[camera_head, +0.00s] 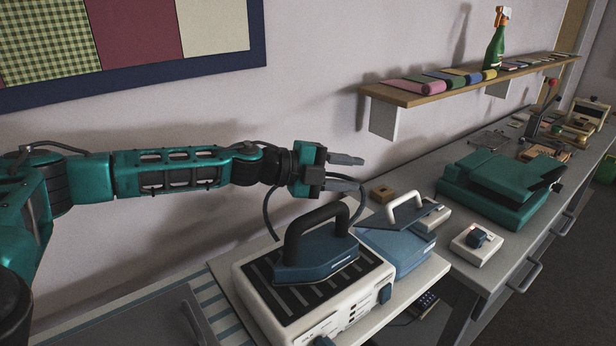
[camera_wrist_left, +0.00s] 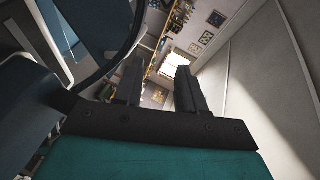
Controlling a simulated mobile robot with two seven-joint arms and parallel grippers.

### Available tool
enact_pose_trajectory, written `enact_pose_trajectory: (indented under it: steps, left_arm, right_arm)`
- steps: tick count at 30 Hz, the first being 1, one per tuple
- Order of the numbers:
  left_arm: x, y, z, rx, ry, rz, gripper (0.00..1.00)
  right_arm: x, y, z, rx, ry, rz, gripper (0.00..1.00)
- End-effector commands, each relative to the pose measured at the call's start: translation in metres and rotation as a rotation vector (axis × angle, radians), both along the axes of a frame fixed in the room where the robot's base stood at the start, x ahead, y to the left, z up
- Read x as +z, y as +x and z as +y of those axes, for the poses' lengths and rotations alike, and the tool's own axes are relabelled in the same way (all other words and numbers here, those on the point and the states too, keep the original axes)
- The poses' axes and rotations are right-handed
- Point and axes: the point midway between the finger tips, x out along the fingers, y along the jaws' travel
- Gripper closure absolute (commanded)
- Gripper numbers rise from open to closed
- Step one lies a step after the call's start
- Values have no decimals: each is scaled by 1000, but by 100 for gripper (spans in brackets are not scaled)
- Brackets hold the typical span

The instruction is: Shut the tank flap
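The steam station has a blue tank (camera_head: 400,250) behind and to the right of the iron (camera_head: 318,258). A dark blue flap (camera_head: 418,222) sits over the tank and looks tilted up, with a gap under its right side. A white handle (camera_head: 405,205) stands beside it. My left gripper (camera_head: 352,173) is open and empty, in the air above and to the left of the tank, apart from the flap. Its spread fingers also show in the left wrist view (camera_wrist_left: 158,88), with nothing between them. My right gripper is not in view.
The iron rests on the white base (camera_head: 258,308), its black handle close below my left gripper. The wall is behind. A shelf (camera_head: 430,90) juts out at the back right. A green machine (camera_head: 500,190) and a small white box (camera_head: 476,245) stand on the right-hand table.

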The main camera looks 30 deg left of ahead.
Motion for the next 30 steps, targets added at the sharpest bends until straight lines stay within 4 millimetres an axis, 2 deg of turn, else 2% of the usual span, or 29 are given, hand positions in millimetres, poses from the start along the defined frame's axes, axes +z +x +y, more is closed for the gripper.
enact_pose_trajectory:
  steps: [30]
  left_arm:
    - [2, -53, 48, 1, 3, 1, 60]
  right_arm:
    - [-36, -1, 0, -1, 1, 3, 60]
